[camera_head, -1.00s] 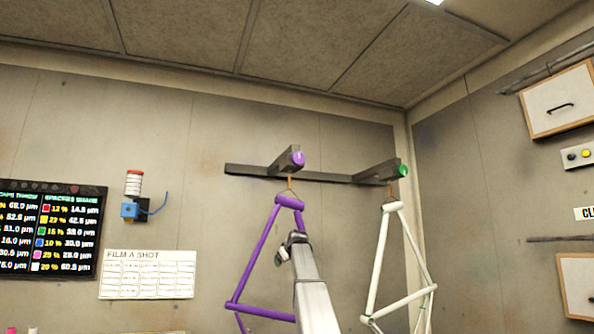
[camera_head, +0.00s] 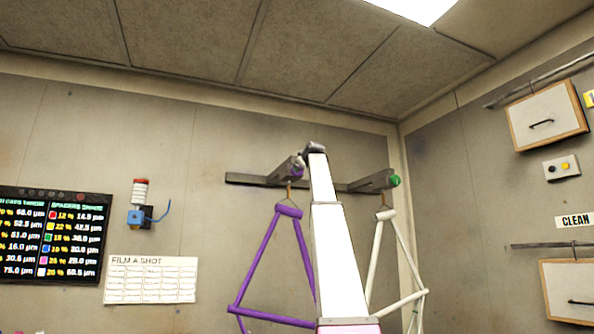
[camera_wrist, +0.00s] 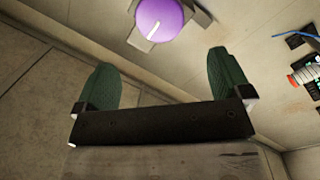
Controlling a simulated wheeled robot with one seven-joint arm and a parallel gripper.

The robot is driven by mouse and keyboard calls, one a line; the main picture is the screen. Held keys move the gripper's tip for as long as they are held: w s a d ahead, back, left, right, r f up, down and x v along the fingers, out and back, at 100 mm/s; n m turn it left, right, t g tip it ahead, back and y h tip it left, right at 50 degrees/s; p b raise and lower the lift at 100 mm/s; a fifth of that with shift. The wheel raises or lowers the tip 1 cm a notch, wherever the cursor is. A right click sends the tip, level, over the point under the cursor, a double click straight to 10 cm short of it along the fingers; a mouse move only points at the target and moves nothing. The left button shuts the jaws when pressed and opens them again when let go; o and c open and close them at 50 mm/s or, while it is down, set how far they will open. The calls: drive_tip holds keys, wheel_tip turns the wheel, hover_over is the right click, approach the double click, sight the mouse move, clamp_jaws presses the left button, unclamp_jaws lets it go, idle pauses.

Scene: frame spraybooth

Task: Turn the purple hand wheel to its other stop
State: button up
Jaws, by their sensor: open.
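The purple hand wheel (camera_wrist: 157,18) is a round knob with a white line on its face, cut off by the top edge of the wrist view. The line slants from lower left to upper right. In the head view the wheel (camera_head: 299,172) sits on the end of a dark bracket arm, partly hidden by my arm's end. My gripper (camera_wrist: 166,62) is open, its two green fingers spread and empty. The wheel lies beyond the fingertips and roughly between them, with no contact visible. In the head view the fingers are too small to make out.
A purple bicycle frame (camera_head: 257,262) hangs below the wheel. A white frame (camera_head: 376,260) hangs to the right, under a second bracket with a green knob (camera_head: 395,181). A dark rail (camera_head: 245,179) runs along the wall. A screen (camera_head: 48,240) is at left.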

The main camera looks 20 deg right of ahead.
sight(297, 175)
drive_tip(key=w, duration=1)
drive_tip(key=shift+w+d, duration=0.2)
drive_tip(key=shift+d, duration=0.2)
drive_tip(key=shift+f, duration=0.1)
drive_tip(key=c, duration=0.9)
